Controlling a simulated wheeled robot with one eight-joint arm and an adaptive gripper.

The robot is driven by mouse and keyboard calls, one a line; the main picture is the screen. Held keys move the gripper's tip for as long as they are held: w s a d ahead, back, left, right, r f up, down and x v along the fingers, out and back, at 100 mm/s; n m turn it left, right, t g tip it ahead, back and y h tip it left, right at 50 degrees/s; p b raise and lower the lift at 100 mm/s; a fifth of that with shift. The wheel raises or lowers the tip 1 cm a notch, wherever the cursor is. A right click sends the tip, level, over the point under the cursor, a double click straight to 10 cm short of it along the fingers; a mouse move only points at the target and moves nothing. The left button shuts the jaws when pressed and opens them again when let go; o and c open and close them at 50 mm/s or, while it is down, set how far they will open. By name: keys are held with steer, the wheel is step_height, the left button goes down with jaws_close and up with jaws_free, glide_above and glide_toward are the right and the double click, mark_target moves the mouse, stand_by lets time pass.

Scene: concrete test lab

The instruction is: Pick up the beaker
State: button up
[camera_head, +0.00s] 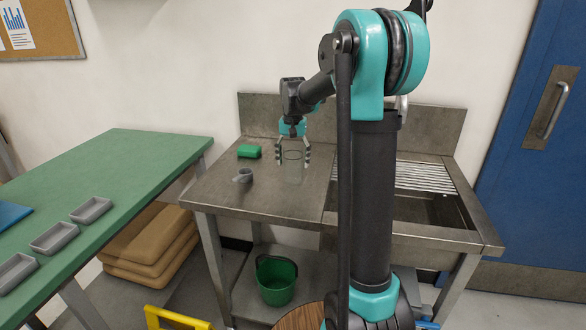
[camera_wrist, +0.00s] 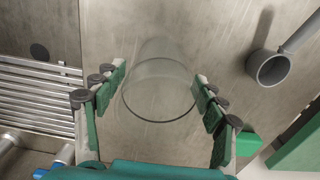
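The beaker (camera_head: 294,170) is clear glass and stands upright on the steel sink table's bare top. In the wrist view the beaker (camera_wrist: 160,90) shows from above, its round rim between my finger pads. My gripper (camera_head: 293,156) points down over it, with one finger on each side. In the wrist view my gripper (camera_wrist: 161,90) is open around the beaker, with the pads close to the glass. Whether either pad touches it is hard to tell.
The sink basin (camera_head: 425,208) and drain rack (camera_head: 415,176) are to the right. A green bucket (camera_head: 276,281) stands below. A green table (camera_head: 130,165) is at left.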

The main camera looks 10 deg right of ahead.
steer(key=c, duration=0.9)
